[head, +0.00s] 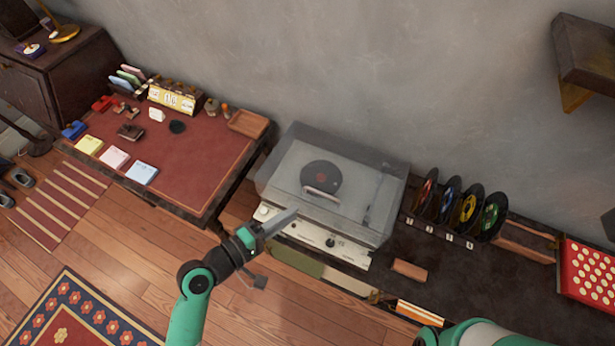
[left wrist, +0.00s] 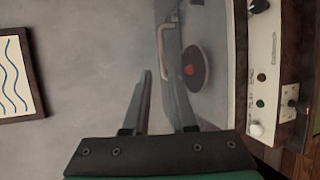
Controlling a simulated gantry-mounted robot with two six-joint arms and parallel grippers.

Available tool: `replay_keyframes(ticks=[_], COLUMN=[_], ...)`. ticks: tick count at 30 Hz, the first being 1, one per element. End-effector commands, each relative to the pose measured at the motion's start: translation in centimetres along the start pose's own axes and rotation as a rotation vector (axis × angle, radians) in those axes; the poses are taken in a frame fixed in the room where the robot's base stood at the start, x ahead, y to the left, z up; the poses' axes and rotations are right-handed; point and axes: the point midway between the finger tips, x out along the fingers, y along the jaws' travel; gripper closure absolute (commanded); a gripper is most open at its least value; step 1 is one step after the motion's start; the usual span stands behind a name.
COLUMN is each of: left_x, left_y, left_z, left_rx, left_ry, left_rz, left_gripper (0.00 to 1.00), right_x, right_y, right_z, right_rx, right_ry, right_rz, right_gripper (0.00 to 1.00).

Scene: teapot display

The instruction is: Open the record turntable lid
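The record turntable (head: 312,240) has a white front panel with knobs and a clear grey lid (head: 365,178), which looks shut. A pale bar handle (head: 320,193) sits at the lid's front, with a dark, red-centred record visible through the lid. My left gripper (head: 290,216) is at the turntable's front left, before the lid. In the left wrist view its two fingers (left wrist: 157,75) stand apart with nothing visibly held. The handle (left wrist: 167,32) shows beyond the right-hand finger there; I cannot tell whether they touch. My right gripper is not in view.
A desk (head: 195,170) with a red top, holding notepads and stationery, stands left of the turntable. Upright records (head: 465,207) stand in a rack to its right, with a small brown block (head: 409,269) in front. A wall rises behind. Wooden floor is open at front left.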

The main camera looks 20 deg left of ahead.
Motion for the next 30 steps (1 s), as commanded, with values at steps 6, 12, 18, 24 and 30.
replay_keyframes(ticks=[6,12,18,24,30], left_x=[1.4,5.6,9.7,11.6,11.7], left_y=[-0.3,-0.4,-0.5,-0.3,-0.2], left_z=[0.0,-0.1,-0.1,-0.2,-0.2], left_rx=[0.0,0.004,0.003,0.004,0.003], left_ry=[-0.001,0.0,0.001,0.004,0.005], left_rz=[-0.001,0.0,-0.001,-0.001,0.0], left_gripper=[0.75,0.75,0.75,0.75,0.75], right_x=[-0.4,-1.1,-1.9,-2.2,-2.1], right_y=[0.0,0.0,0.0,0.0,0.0], right_z=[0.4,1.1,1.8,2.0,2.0], right_rx=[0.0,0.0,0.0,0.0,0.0], right_ry=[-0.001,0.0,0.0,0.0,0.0], right_rz=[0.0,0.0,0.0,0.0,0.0], right_gripper=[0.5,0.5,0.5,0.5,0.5])
